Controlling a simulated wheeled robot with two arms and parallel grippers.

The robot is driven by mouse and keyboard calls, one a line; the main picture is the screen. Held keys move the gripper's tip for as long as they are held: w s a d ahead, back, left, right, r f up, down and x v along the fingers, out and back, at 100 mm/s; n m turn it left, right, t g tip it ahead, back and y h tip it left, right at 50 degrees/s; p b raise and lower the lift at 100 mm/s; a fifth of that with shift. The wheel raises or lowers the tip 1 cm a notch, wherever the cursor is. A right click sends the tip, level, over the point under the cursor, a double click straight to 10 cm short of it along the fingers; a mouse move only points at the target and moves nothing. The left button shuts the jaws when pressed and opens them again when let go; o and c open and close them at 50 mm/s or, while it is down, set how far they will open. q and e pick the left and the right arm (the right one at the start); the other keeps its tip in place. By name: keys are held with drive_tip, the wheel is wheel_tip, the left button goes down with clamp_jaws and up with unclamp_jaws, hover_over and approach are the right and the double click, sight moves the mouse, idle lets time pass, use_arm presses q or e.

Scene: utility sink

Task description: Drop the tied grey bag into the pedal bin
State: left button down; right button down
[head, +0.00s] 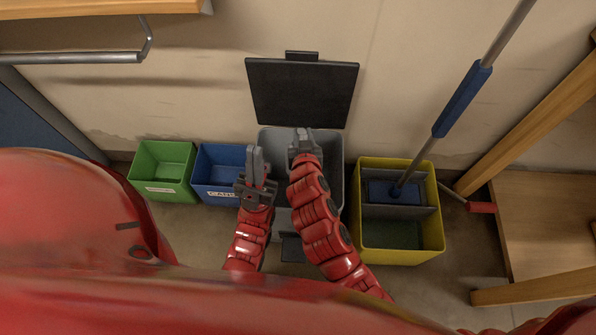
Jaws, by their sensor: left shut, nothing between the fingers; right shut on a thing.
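The pedal bin (335,150) is a grey bin in the middle of the head view, its black lid (303,92) raised against the wall. The black pedal (292,247) shows at its front. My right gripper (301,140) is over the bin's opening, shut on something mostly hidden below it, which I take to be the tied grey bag. The bag's outline cannot be told apart from the grey bin. My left gripper (257,162) is shut and empty, at the bin's left rim.
A green box (163,165) and a blue box (217,165) stand left of the bin. A yellow bucket (400,255) with a blue-gripped mop (462,98) stands close on the right. Wooden shelving (545,220) is at far right. A metal rail (75,58) is at upper left.

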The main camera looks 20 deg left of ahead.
drive_tip(key=shift+s+f+b, duration=0.15)
drive_tip(key=shift+f+b, duration=0.35)
drive_tip(key=shift+f, duration=0.25)
wheel_tip(320, 180, down, 4)
drive_tip(key=shift+f+b, duration=0.1)
drive_tip(key=shift+b, duration=1.1)
drive_tip(key=c, duration=0.6)
unclamp_jaws()
drive_tip(key=shift+d, duration=0.1)
drive_tip(key=p+v, duration=0.2)
drive_tip(key=v, duration=1.5)
drive_tip(key=shift+s+p, duration=0.25)
drive_tip(key=shift+p, duration=0.1)
